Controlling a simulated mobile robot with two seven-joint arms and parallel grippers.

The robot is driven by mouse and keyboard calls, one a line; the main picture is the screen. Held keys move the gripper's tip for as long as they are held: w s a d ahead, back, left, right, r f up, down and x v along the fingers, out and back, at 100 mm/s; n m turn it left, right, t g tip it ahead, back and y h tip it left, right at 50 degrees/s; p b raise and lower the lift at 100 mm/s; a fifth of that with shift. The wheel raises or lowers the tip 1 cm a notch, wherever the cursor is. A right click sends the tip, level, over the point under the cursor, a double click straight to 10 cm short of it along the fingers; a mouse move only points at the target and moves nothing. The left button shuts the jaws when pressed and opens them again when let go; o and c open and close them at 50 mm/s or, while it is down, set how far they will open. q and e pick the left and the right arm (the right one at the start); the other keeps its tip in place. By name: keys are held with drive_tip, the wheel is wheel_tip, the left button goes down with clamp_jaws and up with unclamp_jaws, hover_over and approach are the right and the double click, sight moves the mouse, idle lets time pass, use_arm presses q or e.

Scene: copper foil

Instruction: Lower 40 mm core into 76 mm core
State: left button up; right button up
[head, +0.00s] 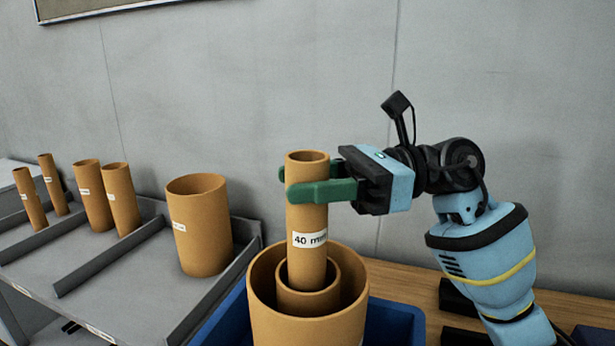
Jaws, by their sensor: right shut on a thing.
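The 40 mm core (306,217) is a slim brown tube with a white label reading "40 m…", the rest cut off at its edge. My right gripper (312,185) is shut around its upper part and holds it upright. Its lower end is at the mouth of a mid-sized core (308,303), likely the 76 mm core, whose label is not visible. I cannot tell how far the end is inside. The mid-sized core stands inside a larger, wider core (275,325). My left gripper is not in view.
The large core stands in a blue crate (397,325) on a wooden table (410,275). At left, a grey divided rack (115,285) holds a wide core (200,225), two medium cores (93,195) and two thin leaning cores (30,198). A grey wall is behind.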

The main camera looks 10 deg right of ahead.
drive_tip(key=o, duration=1.4)
drive_tip(key=d+b, duration=0.1)
drive_tip(key=d, duration=0.7)
